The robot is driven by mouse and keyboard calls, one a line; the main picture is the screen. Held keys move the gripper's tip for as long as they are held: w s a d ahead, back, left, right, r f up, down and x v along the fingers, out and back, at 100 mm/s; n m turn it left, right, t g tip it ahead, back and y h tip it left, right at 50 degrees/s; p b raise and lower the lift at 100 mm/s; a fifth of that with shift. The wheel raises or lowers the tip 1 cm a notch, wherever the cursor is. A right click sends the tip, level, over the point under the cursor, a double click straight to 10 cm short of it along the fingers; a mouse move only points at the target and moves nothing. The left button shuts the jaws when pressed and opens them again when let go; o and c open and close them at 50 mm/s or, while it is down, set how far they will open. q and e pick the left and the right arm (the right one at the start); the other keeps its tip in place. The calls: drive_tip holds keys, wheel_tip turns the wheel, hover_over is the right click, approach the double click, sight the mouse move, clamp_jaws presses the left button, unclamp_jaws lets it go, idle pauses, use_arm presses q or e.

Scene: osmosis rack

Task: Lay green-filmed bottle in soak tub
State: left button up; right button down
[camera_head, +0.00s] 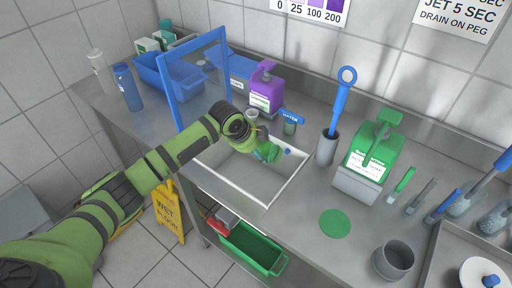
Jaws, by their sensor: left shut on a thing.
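My left arm comes in from the left and its gripper (255,138) is over the white sink basin (233,177) in the steel counter. It is shut on a small green-filmed bottle (268,152), which appears tilted, its far end pointing right. The gripper hides part of the bottle. A small blue piece (287,151) shows just right of it; I cannot tell whether it is the bottle's cap. A blue tub (175,80) stands at the back left of the counter, behind a blue upright frame (185,75); I cannot tell whether it is the soak tub. My right gripper is not in view.
A purple dispenser (265,90) stands behind the basin. A grey holder (326,148) with a blue brush and a green dispenser (368,160) stand to its right. A green crate (250,250) is below the counter. Bare counter lies around the green disc (335,223).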

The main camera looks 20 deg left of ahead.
use_arm(q)
drive_tip(key=shift+f+b, duration=0.35)
drive_tip(key=shift+f, duration=0.55)
drive_tip(key=shift+f+b, duration=5.1)
drive_tip(key=shift+f, duration=2.9)
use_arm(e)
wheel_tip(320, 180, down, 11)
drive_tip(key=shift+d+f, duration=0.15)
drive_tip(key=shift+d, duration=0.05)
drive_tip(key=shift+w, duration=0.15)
